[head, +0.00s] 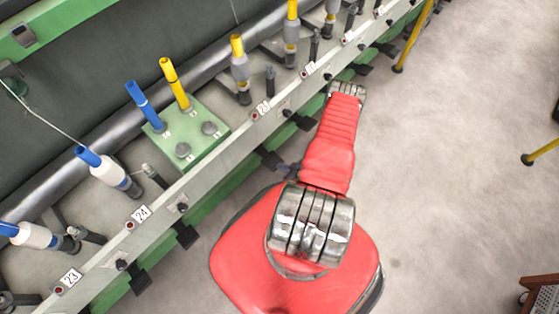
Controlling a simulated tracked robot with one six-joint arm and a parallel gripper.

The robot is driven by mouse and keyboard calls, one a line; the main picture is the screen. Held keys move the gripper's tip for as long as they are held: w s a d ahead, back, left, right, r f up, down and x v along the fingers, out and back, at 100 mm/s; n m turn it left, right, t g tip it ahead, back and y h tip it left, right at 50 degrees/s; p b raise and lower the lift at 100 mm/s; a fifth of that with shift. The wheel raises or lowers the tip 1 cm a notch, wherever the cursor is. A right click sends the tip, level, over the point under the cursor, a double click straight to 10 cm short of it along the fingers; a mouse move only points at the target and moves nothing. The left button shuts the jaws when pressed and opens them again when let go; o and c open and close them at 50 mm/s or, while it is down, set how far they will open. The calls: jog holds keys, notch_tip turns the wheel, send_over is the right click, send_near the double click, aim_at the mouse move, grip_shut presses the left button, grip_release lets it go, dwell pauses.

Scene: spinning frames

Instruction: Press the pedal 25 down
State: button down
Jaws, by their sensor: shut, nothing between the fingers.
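A row of black pedals sticks out below the pale rail of the machine in the head view. A black pedal (268,158) lies just left of my red arm, below a number plate (263,108) too small to read surely. I cannot tell for certain that it is pedal 25. My gripper (286,170) shows only as a small dark tip beside that pedal, mostly hidden by my arm. It looks shut and empty. Whether it touches the pedal cannot be told.
Plates 24 (141,213) and 23 (70,277) sit lower left on the rail, with black pedals (186,237) nearby. Another pedal (302,120) is up the row. A yellow post (414,38) stands at upper right. The grey floor (450,190) at right is mostly free.

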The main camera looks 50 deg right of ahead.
jog(key=shift+s+r, duration=0.25)
jog(key=shift+s, duration=0.25)
jog(key=shift+s+r, duration=0.25)
jog(key=shift+s, duration=0.25)
dwell(0.4)
